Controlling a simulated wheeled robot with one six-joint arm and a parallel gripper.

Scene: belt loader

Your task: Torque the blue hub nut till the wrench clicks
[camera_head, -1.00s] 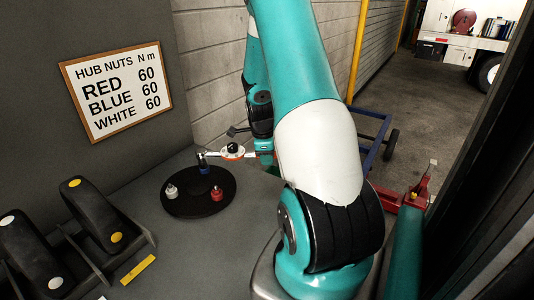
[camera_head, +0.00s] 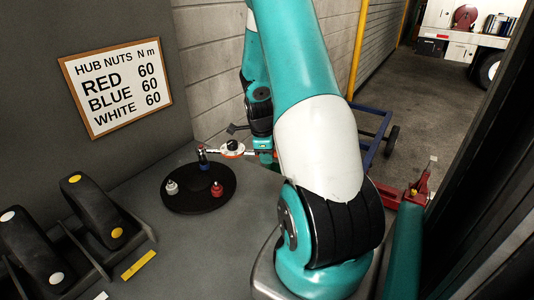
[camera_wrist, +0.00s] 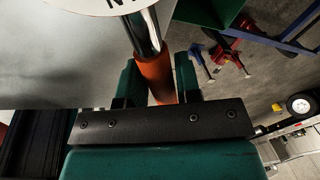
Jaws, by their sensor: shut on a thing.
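The torque wrench (camera_head: 233,149) has a round white-and-orange dial and lies roughly level over the far side of a round black plate (camera_head: 190,206). Its head is at the blue hub nut (camera_head: 204,166); I cannot tell whether the socket touches the nut or sits just above it. A white nut (camera_head: 172,187) and a red nut (camera_head: 217,188) stand on the same plate. My gripper (camera_wrist: 158,78) is shut on the wrench's orange handle (camera_wrist: 155,72). The wrist view shows the handle between both fingers and part of the dial (camera_wrist: 105,5); the nuts are out of that view.
A wall sign (camera_head: 117,90) lists red, blue and white at 60 N m. Black holders (camera_head: 95,210) with coloured dots stand at the left, near a yellow strip (camera_head: 139,265). A block wall (camera_head: 210,70) is behind the plate. A blue-framed cart (camera_head: 375,135) stands at the right.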

